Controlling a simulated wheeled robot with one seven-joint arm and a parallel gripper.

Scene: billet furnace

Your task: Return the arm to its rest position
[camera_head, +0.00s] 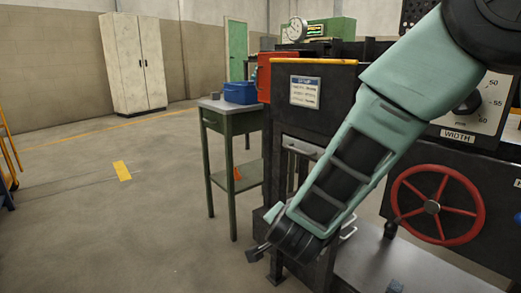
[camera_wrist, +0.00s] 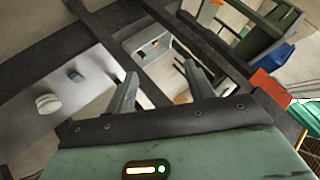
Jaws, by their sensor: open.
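My arm is pale green and dark grey. In the head view it reaches from the top right down to the lower middle, in front of the dark machine (camera_head: 325,125). My gripper (camera_head: 257,252) is at its low end, small and partly hidden by the wrist, beside the machine's lower front. In the wrist view my gripper (camera_wrist: 162,87) shows two grey fingers spread apart with nothing between them. Beyond the fingers are dark bars and a grey box (camera_wrist: 143,44) with small coloured marks.
A green side table (camera_head: 222,121) with a blue box (camera_head: 240,92) stands left of the machine. A red handwheel (camera_head: 433,203) and a WIDTH dial (camera_head: 478,105) are at right. A pale cabinet (camera_head: 133,65) stands far back.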

